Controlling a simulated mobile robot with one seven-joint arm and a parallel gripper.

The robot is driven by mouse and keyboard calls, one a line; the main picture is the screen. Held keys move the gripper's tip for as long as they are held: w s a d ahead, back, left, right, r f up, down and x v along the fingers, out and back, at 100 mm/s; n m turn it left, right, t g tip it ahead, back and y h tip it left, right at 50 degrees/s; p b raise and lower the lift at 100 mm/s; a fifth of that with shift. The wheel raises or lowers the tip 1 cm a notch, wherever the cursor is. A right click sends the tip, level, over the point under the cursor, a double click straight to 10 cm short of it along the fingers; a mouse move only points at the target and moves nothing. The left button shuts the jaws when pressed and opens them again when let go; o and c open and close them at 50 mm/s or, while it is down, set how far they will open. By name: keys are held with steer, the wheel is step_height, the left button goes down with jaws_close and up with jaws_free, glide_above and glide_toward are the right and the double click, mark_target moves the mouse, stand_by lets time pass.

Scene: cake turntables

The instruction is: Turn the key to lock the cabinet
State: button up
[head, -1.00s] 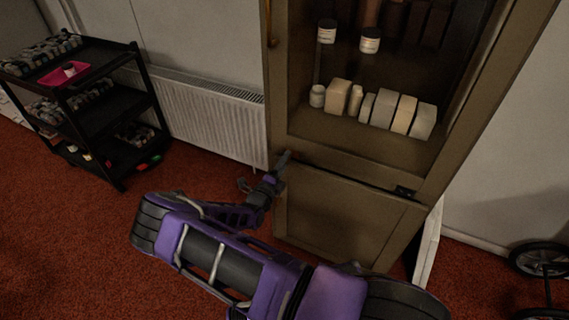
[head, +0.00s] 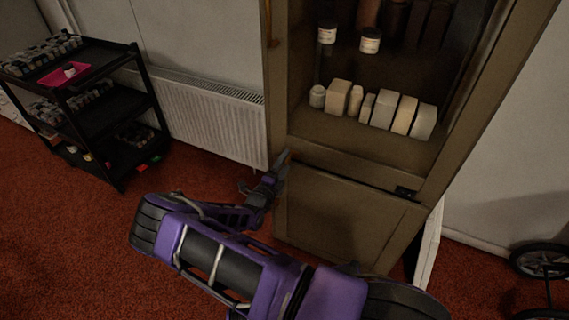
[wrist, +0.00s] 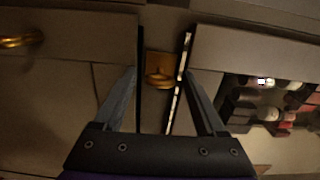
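The brown cabinet (head: 350,218) stands in front of me, with shelves above and a closed-looking panel below. My gripper (head: 284,160) is at the cabinet's left front edge in the head view, near the height of the ledge between shelves and panel. In the wrist view my gripper (wrist: 159,70) is open, its two fingers apart. A brass key (wrist: 160,76) on a square brass plate shows between the fingertips. Neither finger visibly grips it. Dark gaps run on both sides of the plate. The head view does not show the key clearly.
A brass handle (wrist: 20,40) is at the left of the wrist view. Jars and boxes (head: 384,108) stand on the cabinet shelf. A radiator (head: 210,122) and a black cart (head: 105,120) are to the left. Red carpet (head: 60,240) is clear in front of the cart.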

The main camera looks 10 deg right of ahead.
stand_by(0.3)
steer(key=p+v, duration=0.1)
steer(key=v, duration=1.6)
steer(key=shift+s+a+r, duration=0.1)
steer(key=shift+s, duration=0.05)
